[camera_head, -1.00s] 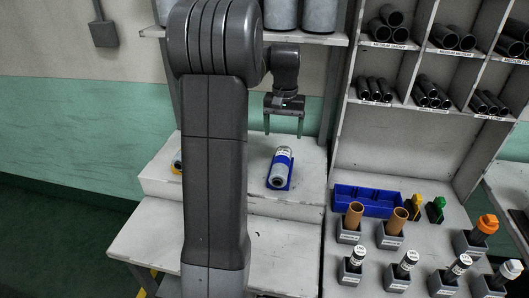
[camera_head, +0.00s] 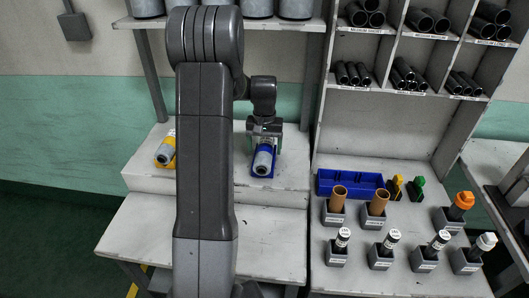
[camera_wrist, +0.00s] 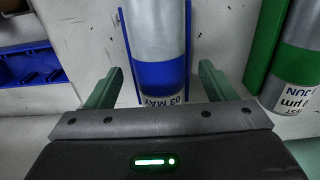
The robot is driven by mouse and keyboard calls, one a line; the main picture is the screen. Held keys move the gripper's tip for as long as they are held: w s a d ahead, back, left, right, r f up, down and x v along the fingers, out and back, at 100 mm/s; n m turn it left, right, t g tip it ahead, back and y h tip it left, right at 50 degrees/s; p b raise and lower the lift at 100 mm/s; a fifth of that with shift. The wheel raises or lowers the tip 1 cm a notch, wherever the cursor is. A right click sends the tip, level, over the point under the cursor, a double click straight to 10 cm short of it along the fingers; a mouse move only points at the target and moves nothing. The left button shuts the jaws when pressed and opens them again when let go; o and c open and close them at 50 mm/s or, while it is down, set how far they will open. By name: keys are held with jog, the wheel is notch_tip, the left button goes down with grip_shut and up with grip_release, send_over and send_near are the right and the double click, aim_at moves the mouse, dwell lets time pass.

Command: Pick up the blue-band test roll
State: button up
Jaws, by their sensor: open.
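The blue-band test roll (camera_head: 263,160) is a grey cylinder lying in a blue cradle (camera_head: 268,173) on the raised shelf. In the wrist view the roll (camera_wrist: 157,30) shows its blue band and a white label end reading "03 MAY". My gripper (camera_head: 264,135) is over the roll's far end. In the wrist view my gripper (camera_wrist: 157,82) is open, with one green finger on each side of the roll's banded end. A gap shows between each finger and the roll. The finger tips are hidden in the head view.
A second roll lies in a yellow cradle (camera_head: 166,150) to the left. A green-banded roll (camera_wrist: 290,75) lies close to the right finger in the wrist view. A blue bin (camera_head: 350,184) and several holders stand on the right bench. The lower white table is clear.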

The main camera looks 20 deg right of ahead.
jog(key=shift+f, duration=0.65)
jog(key=c, duration=1.3)
jog(key=shift+o, duration=0.2)
jog(key=shift+r, duration=0.15)
